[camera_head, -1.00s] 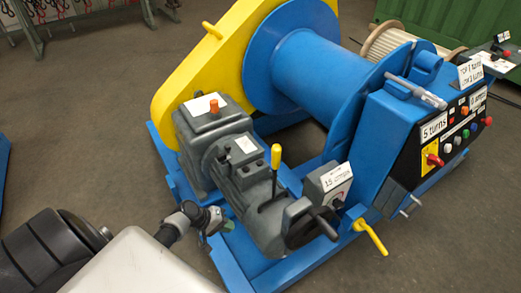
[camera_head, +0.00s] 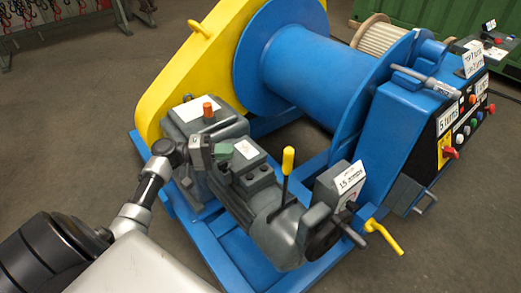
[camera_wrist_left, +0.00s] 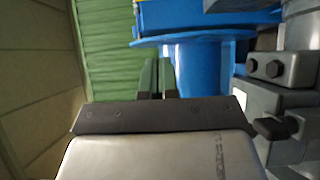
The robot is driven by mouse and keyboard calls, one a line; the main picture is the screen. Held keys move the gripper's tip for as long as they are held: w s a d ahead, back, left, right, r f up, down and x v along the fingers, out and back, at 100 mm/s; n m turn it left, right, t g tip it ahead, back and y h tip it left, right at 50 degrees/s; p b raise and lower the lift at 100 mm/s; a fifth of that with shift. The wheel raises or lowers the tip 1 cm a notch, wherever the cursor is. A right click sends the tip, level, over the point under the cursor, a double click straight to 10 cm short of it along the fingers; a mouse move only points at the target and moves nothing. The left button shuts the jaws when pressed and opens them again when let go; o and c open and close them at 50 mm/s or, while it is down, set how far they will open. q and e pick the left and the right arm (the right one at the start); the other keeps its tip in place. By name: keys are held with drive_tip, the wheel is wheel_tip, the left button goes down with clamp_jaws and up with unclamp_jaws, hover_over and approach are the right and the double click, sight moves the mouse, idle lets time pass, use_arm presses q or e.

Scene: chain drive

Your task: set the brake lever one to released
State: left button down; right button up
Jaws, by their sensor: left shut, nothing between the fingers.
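A lever with a yellow grip (camera_head: 287,162) stands nearly upright on the grey motor (camera_head: 272,225). A second yellow-handled crank (camera_head: 384,236) sticks out low at the right end of the blue frame. No label on either tells which one is brake lever one. My left gripper (camera_head: 224,151) is shut and empty, with greenish fingers, near the gearbox end of the motor. It is left of the upright lever and apart from it. In the left wrist view the closed fingers (camera_wrist_left: 158,78) point toward the blue drum (camera_wrist_left: 195,85), with nothing between them. My right gripper is not in view.
The grey gearbox (camera_head: 200,118) with an orange cap is close behind my left gripper. The yellow chain guard (camera_head: 190,60) and drum (camera_head: 300,80) stand behind. A control panel (camera_head: 465,125) is at right. Open floor lies at the lower right.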

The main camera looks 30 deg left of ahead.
use_arm(q)
drive_tip(key=s+d+p+x, duration=0.1)
drive_tip(key=s+x, duration=0.1)
drive_tip(key=x, duration=1)
drive_tip(key=shift+d, duration=0.6)
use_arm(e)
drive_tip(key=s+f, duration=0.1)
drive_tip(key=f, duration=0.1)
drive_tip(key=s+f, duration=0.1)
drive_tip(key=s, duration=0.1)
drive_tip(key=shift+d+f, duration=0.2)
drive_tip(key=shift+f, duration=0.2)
use_arm(q)
drive_tip(key=shift+d+p, duration=0.1)
drive_tip(key=shift+p, duration=0.25)
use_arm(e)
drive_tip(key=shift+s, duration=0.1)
